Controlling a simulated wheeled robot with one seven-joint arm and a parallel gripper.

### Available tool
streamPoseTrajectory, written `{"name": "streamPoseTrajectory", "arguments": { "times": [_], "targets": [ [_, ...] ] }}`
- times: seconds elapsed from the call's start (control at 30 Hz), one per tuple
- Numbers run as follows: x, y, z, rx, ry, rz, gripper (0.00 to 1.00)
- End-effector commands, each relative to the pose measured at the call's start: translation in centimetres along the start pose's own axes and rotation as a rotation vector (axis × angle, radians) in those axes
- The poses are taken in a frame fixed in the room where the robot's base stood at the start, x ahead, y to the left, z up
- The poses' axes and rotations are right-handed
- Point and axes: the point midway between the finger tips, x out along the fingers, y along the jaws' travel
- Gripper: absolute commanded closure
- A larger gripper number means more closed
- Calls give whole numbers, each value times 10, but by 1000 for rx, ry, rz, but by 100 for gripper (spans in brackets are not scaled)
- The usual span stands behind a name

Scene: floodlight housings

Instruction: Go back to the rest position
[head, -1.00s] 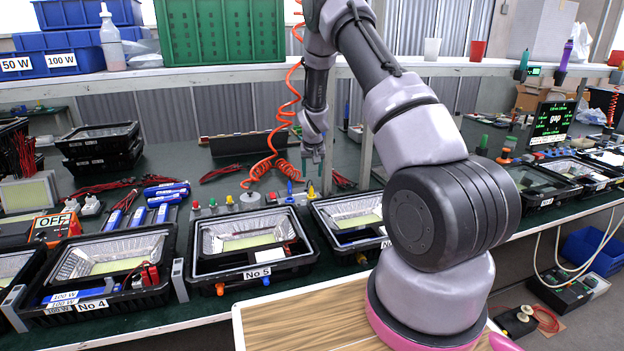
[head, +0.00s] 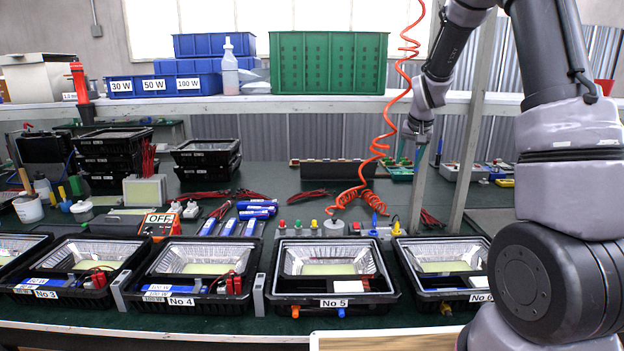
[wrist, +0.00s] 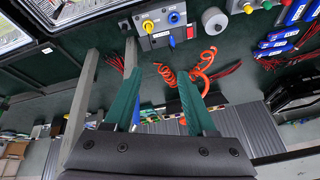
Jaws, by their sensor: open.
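My gripper (head: 417,158) hangs over the back part of the green workbench (head: 262,183), in front of the shelf post. In the wrist view its two green fingers (wrist: 158,97) stand apart with nothing between them. Beyond the fingertips lie a control box (wrist: 160,22) with coloured buttons and a coiled orange hose (wrist: 200,72). The gripper is clear of both. In the head view the fingertips are small and partly lost against the background.
Floodlight housings line the bench front, among them No 5 (head: 333,283) and No 4 (head: 195,279). A grey shelf post (head: 471,140) stands close to my arm. The shelf above carries a green crate (head: 327,62) and blue bins (head: 150,86). Stacked black housings (head: 207,158) stand at the back left.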

Motion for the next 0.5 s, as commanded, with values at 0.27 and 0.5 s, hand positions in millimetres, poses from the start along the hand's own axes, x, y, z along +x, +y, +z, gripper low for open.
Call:
{"name": "streamPoseTrajectory", "arguments": {
  "times": [0.27,0.5],
  "targets": [
    [-144,-1,47,41,34,-89,44],
    [-236,7,115,57,60,-153,44]
  ]
}}
